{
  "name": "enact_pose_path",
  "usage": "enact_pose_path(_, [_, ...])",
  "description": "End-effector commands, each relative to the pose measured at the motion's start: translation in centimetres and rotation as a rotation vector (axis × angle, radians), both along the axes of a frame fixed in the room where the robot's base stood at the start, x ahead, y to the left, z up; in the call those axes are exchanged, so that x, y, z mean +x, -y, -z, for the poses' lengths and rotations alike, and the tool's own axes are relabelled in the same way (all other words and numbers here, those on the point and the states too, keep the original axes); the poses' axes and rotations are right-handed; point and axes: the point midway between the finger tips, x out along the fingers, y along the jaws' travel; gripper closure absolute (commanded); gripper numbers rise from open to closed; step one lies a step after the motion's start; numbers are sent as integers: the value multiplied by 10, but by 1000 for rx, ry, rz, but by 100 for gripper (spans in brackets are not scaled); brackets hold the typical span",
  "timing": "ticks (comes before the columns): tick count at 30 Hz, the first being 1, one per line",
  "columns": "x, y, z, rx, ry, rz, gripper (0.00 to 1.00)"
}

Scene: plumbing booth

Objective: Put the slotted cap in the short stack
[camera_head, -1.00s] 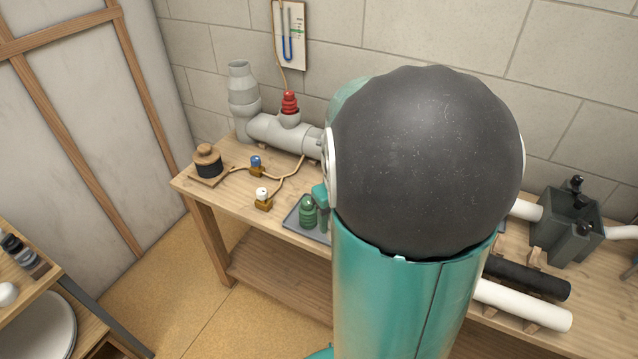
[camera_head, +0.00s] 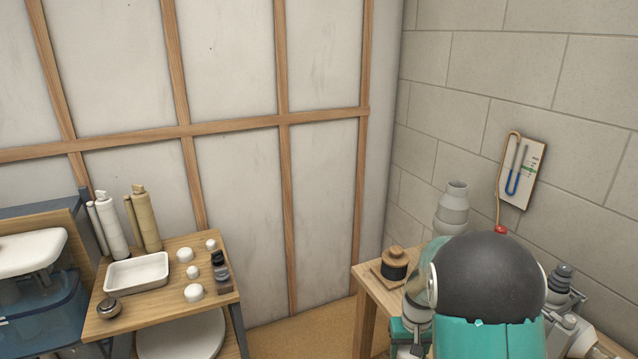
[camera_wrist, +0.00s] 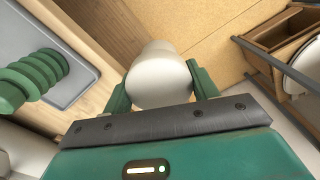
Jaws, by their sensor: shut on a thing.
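My gripper (camera_wrist: 160,84) is shut on a pale, rounded, cap-like piece (camera_wrist: 157,72), with a green finger on each side of it. No slot shows on its visible side, so I cannot confirm it is the slotted cap. The piece is above the bench edge in the wrist view. In the head view my arm hides the gripper. A grey upright pipe (camera_head: 454,205) stands at the back of the bench; I cannot tell whether it is the short stack. A red plug (camera_head: 500,230) shows only its top behind my arm.
A green ribbed plug (camera_wrist: 35,78) is by a grey tray (camera_wrist: 78,62). A wooden spool-like piece (camera_head: 394,262) sits at the bench's left end. The left side table (camera_head: 140,322) holds a white tray (camera_head: 138,273), bottles and several small caps. A gauge board (camera_head: 522,170) hangs on the wall.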

Motion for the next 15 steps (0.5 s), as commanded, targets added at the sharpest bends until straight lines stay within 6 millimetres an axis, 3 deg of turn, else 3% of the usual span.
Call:
enact_pose_path(3, [19, -40, 33, 0, -4, -21, 67])
enact_pose_path(6, [28, -63, 49, -1, -2, -26, 67])
enact_pose_path(10, [33, -77, 59, -1, 0, -27, 67])
enact_pose_path(15, [34, -78, 60, -1, 1, -26, 67])
